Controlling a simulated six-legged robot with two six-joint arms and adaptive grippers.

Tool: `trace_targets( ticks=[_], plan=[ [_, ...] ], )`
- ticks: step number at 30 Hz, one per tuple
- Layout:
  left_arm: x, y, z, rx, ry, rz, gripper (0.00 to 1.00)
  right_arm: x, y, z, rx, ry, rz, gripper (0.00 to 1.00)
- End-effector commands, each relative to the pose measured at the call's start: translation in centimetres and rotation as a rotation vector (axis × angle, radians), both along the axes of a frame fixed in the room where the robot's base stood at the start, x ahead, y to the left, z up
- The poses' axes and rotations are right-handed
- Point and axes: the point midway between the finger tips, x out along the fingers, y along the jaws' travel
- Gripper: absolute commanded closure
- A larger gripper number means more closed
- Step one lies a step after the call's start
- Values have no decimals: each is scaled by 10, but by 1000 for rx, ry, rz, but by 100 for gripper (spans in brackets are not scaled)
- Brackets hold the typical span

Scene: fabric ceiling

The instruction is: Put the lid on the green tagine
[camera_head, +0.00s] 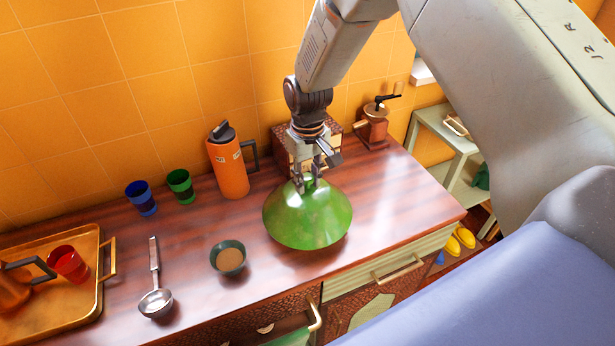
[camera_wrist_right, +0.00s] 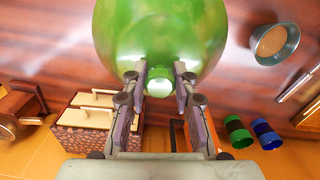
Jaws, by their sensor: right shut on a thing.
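The green cone-shaped lid (camera_head: 308,222) is over the right part of the wooden counter in the head view. My right gripper (camera_head: 308,183) is above it, shut on the small round knob at its top. In the right wrist view the knob sits between the two fingers of the gripper (camera_wrist_right: 160,82), and the wide green lid (camera_wrist_right: 160,35) spreads out beyond them. The tagine's base is not visible; the lid hides whatever is under it. I cannot tell whether the lid rests on something or hangs just above it. My left gripper is not in view.
Left of the lid are a small bowl (camera_head: 228,258) with brown contents, a ladle (camera_head: 155,300), and a tray (camera_head: 95,310) with a red cup. Behind stand blue (camera_head: 141,198) and green (camera_head: 181,187) cups, an orange flask (camera_head: 229,168), a patterned box (camera_head: 290,150) and a grinder (camera_head: 374,128).

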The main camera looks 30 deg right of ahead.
Motion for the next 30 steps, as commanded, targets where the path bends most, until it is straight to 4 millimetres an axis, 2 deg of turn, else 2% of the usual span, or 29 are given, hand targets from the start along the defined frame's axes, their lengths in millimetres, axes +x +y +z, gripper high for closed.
trace_targets(
  ticks=[2, 3, 9, 12, 18, 27, 30],
  plan=[
    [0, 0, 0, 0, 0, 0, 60, 1, 0, 1, 0, -2, 0, 100],
    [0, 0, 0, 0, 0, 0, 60, 1, 0, 1, 0, -2, 0, 71],
    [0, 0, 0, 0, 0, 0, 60, 0, 0, 0, 0, -1, 0, 54],
    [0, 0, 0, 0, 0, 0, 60, 0, 0, 0, 0, -1, 0, 46],
    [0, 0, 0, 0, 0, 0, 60, 0, 0, 0, 0, 0, 0, 46],
    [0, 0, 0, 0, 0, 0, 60, 0, 0, 0, 0, 0, 0, 21],
    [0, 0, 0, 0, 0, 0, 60, 0, 0, 0, 0, 0, 0, 19]
  ],
)
